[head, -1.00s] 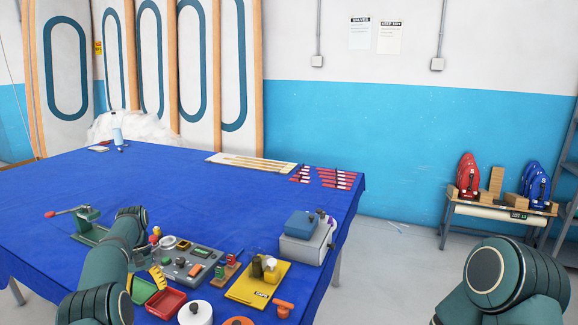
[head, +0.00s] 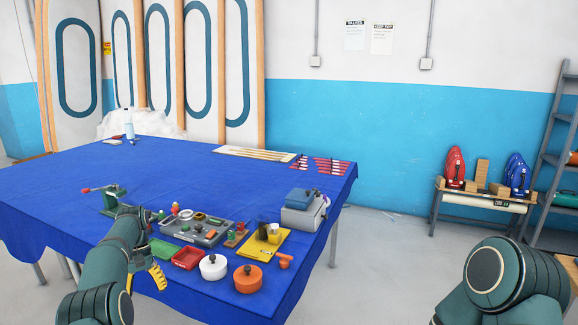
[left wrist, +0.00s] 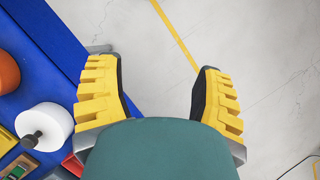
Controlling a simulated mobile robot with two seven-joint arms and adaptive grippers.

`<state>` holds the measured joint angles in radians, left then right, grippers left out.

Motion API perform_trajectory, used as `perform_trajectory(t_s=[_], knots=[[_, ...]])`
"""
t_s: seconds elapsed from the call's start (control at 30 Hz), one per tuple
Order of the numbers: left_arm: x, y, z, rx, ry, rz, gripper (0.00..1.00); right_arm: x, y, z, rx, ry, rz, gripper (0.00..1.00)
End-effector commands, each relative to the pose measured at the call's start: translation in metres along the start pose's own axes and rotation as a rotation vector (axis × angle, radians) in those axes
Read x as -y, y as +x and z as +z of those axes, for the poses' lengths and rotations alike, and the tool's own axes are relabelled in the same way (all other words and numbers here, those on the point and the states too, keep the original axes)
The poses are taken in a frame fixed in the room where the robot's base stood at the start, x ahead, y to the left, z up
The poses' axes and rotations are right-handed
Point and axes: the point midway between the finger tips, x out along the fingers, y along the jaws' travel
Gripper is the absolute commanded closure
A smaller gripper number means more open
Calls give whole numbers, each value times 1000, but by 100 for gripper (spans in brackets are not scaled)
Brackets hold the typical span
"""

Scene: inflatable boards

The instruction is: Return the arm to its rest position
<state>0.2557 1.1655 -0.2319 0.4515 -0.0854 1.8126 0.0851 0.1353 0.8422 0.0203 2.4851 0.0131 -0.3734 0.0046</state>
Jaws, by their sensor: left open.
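My left arm (head: 108,265) comes in from the left in the head view, bent at the near edge of the blue table (head: 120,180). Its gripper shows as yellow ridged fingers (head: 155,277) pointing down beside the table edge, partly hidden by the arm. In the left wrist view the gripper (left wrist: 157,78) is open, its fingers wide apart with bare floor between them, holding nothing. My right arm (head: 510,280) shows at the lower right as a teal link. Its gripper is out of view.
Near the table edge are a white pot (head: 213,267), an orange pot (head: 248,279), a red tray (head: 187,258), a yellow board (head: 265,243) and a grey-blue box (head: 303,212). A bench (head: 480,199) with pumps stands right. The floor between is clear.

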Motion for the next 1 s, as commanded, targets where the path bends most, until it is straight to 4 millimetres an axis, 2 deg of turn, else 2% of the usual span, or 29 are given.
perform_trajectory(t_s=[0.03, 0.17, 0.37, 0.57, 0.77, 0.87, 1.0], knots=[[-5, 12, -4, -4, 12, 7, 33, 0, 2, 0, 1, 0, 0, 53], [-16, 39, -13, -30, 37, 25, 33, -1, 4, 1, 1, 0, 0, 53], [-39, 90, -22, -78, 81, 60, 33, -3, 8, 2, 3, -1, 0, 53], [-75, 161, -13, -144, 140, 113, 33, -5, 14, 4, 6, -2, 1, 53], [-112, 231, 22, -219, 191, 172, 33, -7, 20, 6, 9, -3, 1, 53], [-128, 262, 50, -256, 215, 201, 33, -8, 23, 7, 11, -3, 1, 53], [-145, 299, 97, -306, 243, 237, 33, -10, 27, 8, 13, -4, 2, 53]])
